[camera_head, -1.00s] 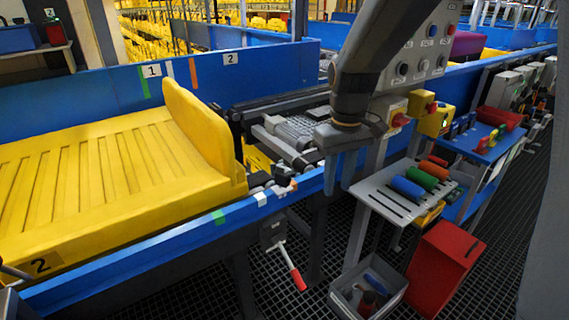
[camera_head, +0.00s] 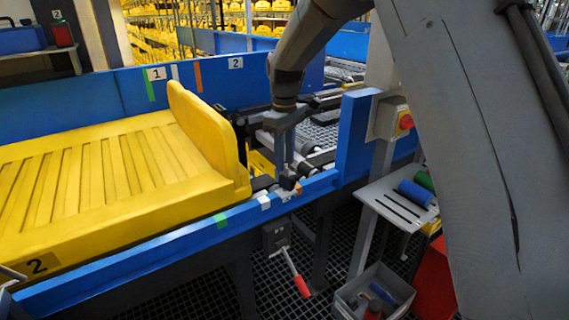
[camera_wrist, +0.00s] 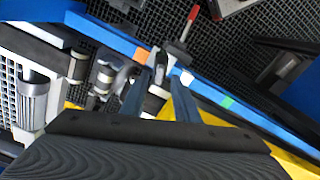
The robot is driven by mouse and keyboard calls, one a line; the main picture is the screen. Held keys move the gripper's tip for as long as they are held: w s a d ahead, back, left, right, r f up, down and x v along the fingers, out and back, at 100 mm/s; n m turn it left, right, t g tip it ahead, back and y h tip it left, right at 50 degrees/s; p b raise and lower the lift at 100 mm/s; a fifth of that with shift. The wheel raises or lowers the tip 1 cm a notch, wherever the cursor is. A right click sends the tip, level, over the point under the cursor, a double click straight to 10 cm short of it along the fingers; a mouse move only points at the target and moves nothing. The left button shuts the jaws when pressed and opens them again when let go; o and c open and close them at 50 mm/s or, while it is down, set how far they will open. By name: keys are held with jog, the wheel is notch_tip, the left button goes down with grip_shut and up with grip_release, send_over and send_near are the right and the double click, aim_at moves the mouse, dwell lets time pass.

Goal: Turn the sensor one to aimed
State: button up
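The small dark sensor (camera_head: 288,181) stands on the blue conveyor side rail, beside the orange and white marks. My gripper (camera_head: 284,165) points down right over it. In the wrist view, my gripper's two fingers (camera_wrist: 160,82) are apart, with the sensor's dark and pale body (camera_wrist: 157,90) between them. Contact with either finger cannot be made out. The fingers partly hide the sensor, so which mark it faces is unclear.
The yellow tray (camera_head: 60,215) lies left of the sensor. A red-handled lever (camera_head: 296,275) hangs below the rail (camera_head: 160,258). A grey bin (camera_head: 352,288), a shelf (camera_head: 385,212) and a red-button box (camera_head: 390,120) are to the right.

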aim_at(287, 179)
jog(key=shift+f, duration=1.1)
grip_shut()
jog(key=shift+r+m+p, duration=0.1)
jog(key=shift+m+p, duration=0.7)
jog(key=shift+m, duration=0.2)
jog(key=shift+m+p, duration=0.45)
jog(key=shift+m, duration=0.65)
